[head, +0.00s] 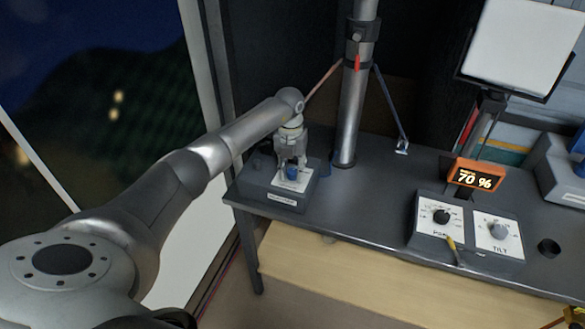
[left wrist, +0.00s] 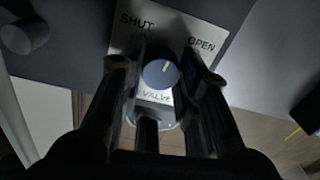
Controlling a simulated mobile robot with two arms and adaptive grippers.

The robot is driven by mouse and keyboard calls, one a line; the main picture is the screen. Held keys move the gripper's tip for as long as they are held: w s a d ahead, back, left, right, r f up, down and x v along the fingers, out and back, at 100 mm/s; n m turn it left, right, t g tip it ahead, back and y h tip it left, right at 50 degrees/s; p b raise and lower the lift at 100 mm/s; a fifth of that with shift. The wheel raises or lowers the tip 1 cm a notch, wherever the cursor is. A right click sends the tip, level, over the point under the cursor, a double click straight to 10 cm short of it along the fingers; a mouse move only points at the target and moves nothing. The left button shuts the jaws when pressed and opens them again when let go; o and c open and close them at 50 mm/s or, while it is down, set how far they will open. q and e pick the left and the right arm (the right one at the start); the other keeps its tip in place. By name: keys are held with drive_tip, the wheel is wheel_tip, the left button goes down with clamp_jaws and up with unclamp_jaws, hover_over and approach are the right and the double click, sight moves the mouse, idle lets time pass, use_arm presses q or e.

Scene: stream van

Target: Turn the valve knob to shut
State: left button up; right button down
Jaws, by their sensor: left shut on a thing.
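The valve knob (left wrist: 158,75) is a round, dark blue-grey knob with a pale pointer line. It sits on a white plate (left wrist: 212,28) marked SHUT at the upper left, OPEN at the upper right and VALVE below. The pointer line points up between the two words, slightly towards the OPEN side. My left gripper (left wrist: 161,82) has its fingers on both sides of the knob and is shut on it. In the head view my left gripper (head: 291,164) reaches down onto the grey valve box (head: 268,190) at the desk's left end. My right gripper is not in view.
A metal pole (head: 352,115) rises from the desk (head: 365,195) just right of the valve box. A dial box (head: 468,253) with two knobs, an orange 70 % display (head: 475,179) and a white panel (head: 520,42) stand further right. Bare desk lies between.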

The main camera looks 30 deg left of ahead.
sight(292, 172)
use_arm(q)
drive_tip(key=n+p, duration=0.1)
drive_tip(key=n, duration=0.3)
drive_tip(key=shift+r+n, duration=0.1)
drive_tip(key=shift+n, duration=0.3)
drive_tip(key=shift+n+p, duration=0.7)
drive_tip(key=shift+n, duration=1.8)
drive_tip(key=o, duration=1)
drive_tip(key=shift+o, duration=0.2)
drive_tip(key=shift+r, duration=0.1)
wheel_tip(292, 172, up, 12)
drive_tip(key=shift+s, duration=0.2)
drive_tip(key=shift+f, duration=0.2)
